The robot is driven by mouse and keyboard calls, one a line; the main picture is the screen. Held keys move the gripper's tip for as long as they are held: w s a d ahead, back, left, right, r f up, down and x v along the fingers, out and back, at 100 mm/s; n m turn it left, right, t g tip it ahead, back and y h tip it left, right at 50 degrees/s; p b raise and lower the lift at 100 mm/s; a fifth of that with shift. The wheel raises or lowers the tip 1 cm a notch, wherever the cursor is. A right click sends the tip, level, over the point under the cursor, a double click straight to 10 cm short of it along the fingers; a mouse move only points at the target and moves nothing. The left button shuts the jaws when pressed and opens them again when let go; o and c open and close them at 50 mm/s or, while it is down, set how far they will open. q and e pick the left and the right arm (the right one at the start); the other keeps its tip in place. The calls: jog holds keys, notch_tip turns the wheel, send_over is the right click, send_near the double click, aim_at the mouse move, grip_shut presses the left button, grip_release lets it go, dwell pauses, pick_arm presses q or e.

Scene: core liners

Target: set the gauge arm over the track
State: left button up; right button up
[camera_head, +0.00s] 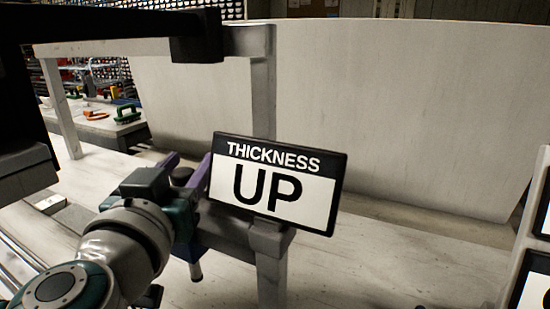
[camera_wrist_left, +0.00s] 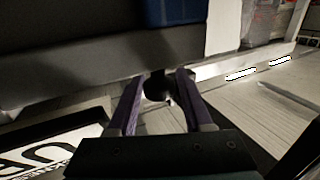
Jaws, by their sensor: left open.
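My left gripper (camera_head: 187,166) reaches in from the lower left of the head view, beside the THICKNESS UP sign (camera_head: 275,183). Its purple fingers (camera_wrist_left: 157,88) are open in the left wrist view. A small dark round piece, like a knob, shows between them; I cannot tell whether they touch it. A dark grey bar (camera_head: 228,228) runs behind the gripper to a post (camera_head: 271,280); a bar (camera_wrist_left: 75,72) with a blue part (camera_wrist_left: 176,12) crosses just beyond the fingertips in the wrist view. I cannot tell for sure which piece is the gauge arm. My right gripper is not in view.
A large pale curved sheet (camera_head: 400,110) fills the back. A black beam (camera_head: 110,24) crosses the upper left, ending in a block (camera_head: 196,48). Another sign panel (camera_head: 530,285) stands at the lower right. A far bench (camera_head: 100,128) holds tools.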

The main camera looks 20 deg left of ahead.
pick_arm(q)
jog(key=shift+w+a, duration=0.25)
jog(key=shift+w, duration=0.45)
grip_shut()
dwell(1.0)
